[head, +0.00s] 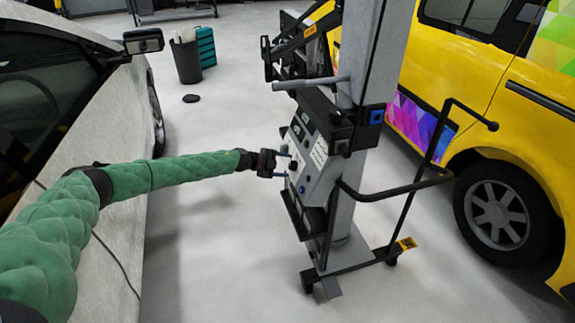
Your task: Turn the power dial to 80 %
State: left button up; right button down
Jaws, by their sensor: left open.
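The grey control box (318,165) is mounted on the upright post of a wheeled stand. Its sloped front carries small displays and knobs, facing left. A dark round knob (301,190) sits low on this panel; I cannot read any marking or percentage on it. My left gripper (284,164) is open at the left side of the panel, with its fingers pointing at the lower knobs. I cannot tell whether a finger touches a knob. Nothing shows between the fingers. My right gripper is not in view.
The stand's post (372,60) and base (345,268) rise from the grey floor. A bent black handle (400,188) sticks out right. A yellow van (510,120) stands at right, a pale car (110,150) at left. A dark bin (186,60) stands behind.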

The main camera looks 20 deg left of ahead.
pick_arm(q)
jog(key=shift+x, duration=0.95)
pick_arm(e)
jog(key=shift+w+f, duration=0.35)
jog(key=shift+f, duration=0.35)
pick_arm(q)
jog(key=shift+c, duration=0.4)
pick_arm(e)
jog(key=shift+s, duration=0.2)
pick_arm(q)
jog(key=shift+d, duration=0.1)
jog(key=c, duration=0.9)
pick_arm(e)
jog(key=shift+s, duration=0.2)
